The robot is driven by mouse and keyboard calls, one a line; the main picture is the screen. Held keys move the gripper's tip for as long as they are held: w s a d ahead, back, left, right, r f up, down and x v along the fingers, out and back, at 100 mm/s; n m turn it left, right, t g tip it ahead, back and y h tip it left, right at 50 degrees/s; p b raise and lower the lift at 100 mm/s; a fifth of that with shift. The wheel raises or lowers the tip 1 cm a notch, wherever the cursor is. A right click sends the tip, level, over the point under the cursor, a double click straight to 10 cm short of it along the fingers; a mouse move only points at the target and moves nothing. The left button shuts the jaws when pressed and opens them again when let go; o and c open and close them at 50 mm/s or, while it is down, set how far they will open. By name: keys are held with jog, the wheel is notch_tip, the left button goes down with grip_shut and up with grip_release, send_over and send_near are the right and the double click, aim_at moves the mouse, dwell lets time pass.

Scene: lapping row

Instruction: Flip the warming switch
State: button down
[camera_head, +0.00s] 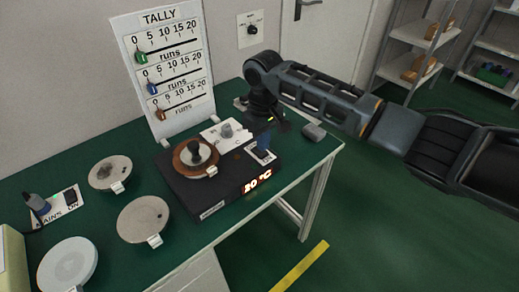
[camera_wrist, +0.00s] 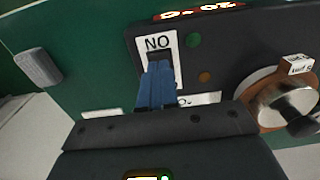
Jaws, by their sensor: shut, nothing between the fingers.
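The warming switch (camera_wrist: 165,58) is a dark rocker on a white plate marked ON, upside down in the wrist view. The plate (camera_head: 262,157) is on top of the black warming unit (camera_head: 222,188), whose front display reads about 20 °C. My gripper (camera_wrist: 157,66) is shut and empty, its blue fingers together over the plate and hiding part of the rocker. In the head view my gripper (camera_head: 262,152) points down at the plate from above. I cannot tell whether the fingertips touch the rocker, or which way it is set.
A brown-rimmed dish with a dark knob (camera_head: 195,156) sits on the unit beside the switch. Several round plates (camera_head: 143,218) lie to the left, near a mains switch plate (camera_head: 68,203). A tally board (camera_head: 165,70) stands behind. A small grey block (camera_head: 314,131) lies to the right.

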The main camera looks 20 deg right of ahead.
jog(key=shift+f+b, duration=0.4)
jog(key=shift+f, duration=0.6)
dwell(0.7)
jog(key=shift+r, duration=0.15)
notch_tip(320, 180, up, 7)
jog(key=p, duration=0.7)
jog(key=shift+s, duration=0.15)
dwell(0.4)
